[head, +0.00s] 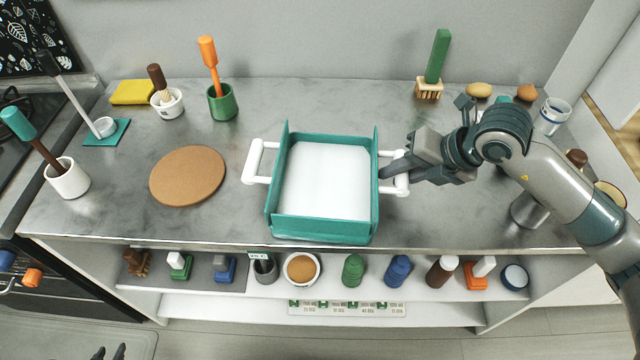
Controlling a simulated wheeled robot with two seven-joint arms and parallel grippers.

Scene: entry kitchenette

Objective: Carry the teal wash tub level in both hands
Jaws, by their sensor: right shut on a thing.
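The teal wash tub (318,228) sits level on the grey countertop near its front edge. White contents fill its inside. It has a white handle on each side: the left handle (254,160) is free, and the right handle (401,184) is partly covered by my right gripper. My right gripper (396,171) is shut on the tub's right handle, its arm coming in from the right. My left gripper (109,352) shows only as two dark fingertips at the bottom left edge, apart and empty, far below the tub. The rest of it is out of view.
A round cork mat (188,176) lies left of the tub. A green cup (222,103) with an orange-handled tool stands behind. A metal canister (527,210) stands under my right arm. Shelves below hold several brushes and jars, including a green one (353,270).

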